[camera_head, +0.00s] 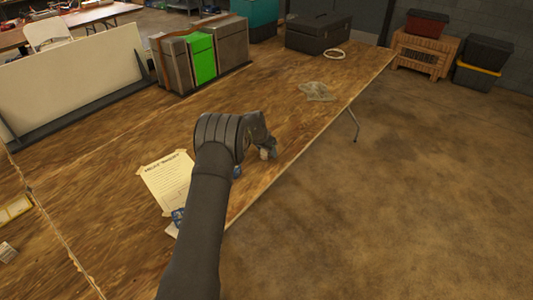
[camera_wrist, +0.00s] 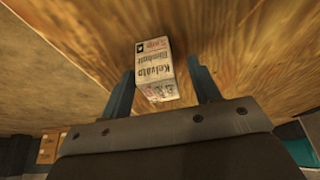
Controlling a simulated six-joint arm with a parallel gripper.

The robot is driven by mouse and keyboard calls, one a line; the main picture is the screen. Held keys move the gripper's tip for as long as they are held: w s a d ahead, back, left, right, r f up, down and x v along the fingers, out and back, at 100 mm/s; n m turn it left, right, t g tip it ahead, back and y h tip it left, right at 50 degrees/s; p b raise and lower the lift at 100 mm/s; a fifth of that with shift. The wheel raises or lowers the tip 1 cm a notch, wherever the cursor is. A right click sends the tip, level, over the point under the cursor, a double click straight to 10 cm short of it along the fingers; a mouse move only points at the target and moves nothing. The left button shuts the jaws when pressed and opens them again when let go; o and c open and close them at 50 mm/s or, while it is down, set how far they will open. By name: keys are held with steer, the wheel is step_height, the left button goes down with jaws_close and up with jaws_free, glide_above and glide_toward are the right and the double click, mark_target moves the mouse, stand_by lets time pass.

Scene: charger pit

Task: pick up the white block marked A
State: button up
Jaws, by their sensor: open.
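A small white block with dark printed text (camera_wrist: 154,68) is on the wooden table in the wrist view. The print is upside down there, and I cannot make out a clear letter A on it.
A paper sheet (camera_head: 168,182) lies left of my arm, with a blue-and-white item (camera_head: 178,214) by its lower edge. A crumpled cloth (camera_head: 317,91), a black case (camera_head: 318,33) and grey and green bins (camera_head: 202,58) are farther back. Another small light block (camera_head: 7,252) is at far left.

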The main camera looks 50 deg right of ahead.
steer(key=c, duration=1.1)
steer(key=shift+o, duration=0.2)
steer(key=shift+r, duration=0.1)
